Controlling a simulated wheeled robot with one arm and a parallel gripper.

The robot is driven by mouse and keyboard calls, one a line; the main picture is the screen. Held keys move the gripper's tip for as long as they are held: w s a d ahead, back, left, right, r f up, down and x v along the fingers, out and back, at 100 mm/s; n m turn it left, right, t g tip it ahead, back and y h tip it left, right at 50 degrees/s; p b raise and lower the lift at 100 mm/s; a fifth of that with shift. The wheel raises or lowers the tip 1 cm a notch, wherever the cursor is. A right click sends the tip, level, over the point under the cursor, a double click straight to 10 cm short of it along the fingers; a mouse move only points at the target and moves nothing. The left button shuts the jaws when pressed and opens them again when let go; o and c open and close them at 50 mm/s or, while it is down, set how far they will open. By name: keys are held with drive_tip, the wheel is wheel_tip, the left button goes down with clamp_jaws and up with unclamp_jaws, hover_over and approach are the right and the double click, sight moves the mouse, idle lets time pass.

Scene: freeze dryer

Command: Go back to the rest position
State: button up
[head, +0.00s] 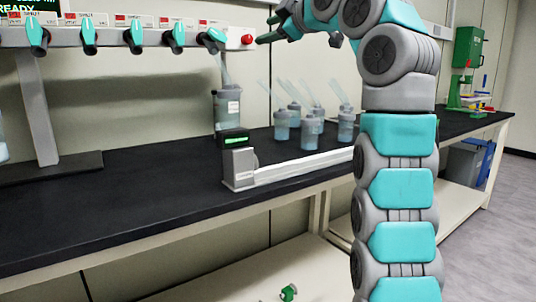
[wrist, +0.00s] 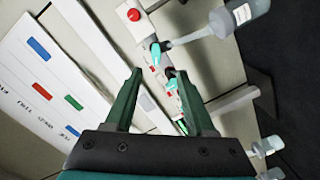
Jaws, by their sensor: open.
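My gripper (head: 266,29) is raised high in the head view, just right of the manifold's red button (head: 247,39). In the wrist view my gripper (wrist: 154,72) has its two green fingers apart with nothing held between them. The freeze dryer manifold (head: 110,36) runs along the upper left with several teal valves. Its end valve (head: 212,36) also shows in the wrist view (wrist: 155,51), beyond the fingertips. A clear flask (head: 228,108) hangs by a tube below that valve. In the wrist view the flask (wrist: 245,12) is at the top right.
Several lidded flasks with tubes (head: 310,130) stand on the black bench (head: 120,190). A grey device with a green display (head: 238,160) sits at the bench's front edge with a white rail. A green machine (head: 466,65) stands at the far right. Open floor (head: 500,230) lies on the right.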

drive_tip(key=w+d+f+m+g+h, duration=0.2)
drive_tip(key=d+f+m+g+h, duration=0.15)
drive_tip(key=f+m, duration=0.55)
drive_tip(key=s+d+f+m+g+h, duration=0.1)
drive_tip(key=s+d+f+g, duration=0.1)
drive_tip(key=s+f, duration=0.5)
drive_tip(key=s+d+f+m+g+h, duration=0.2)
drive_tip(key=f, duration=0.9)
drive_tip(key=s+d+f+m+g+h, duration=0.1)
drive_tip(key=s+d+f+m+g, duration=0.1)
drive_tip(key=s+f, duration=1.4)
drive_tip(key=s+d+f+m+g+h, duration=0.1)
drive_tip(key=s+d+f+m+g, duration=0.2)
drive_tip(key=s+f, duration=1.3)
drive_tip(key=s+d+g, duration=0.2)
drive_tip(key=s+g, duration=0.2)
drive_tip(key=s, duration=0.4)
drive_tip(key=shift+s+h, duration=0.2)
drive_tip(key=shift+h, duration=0.15)
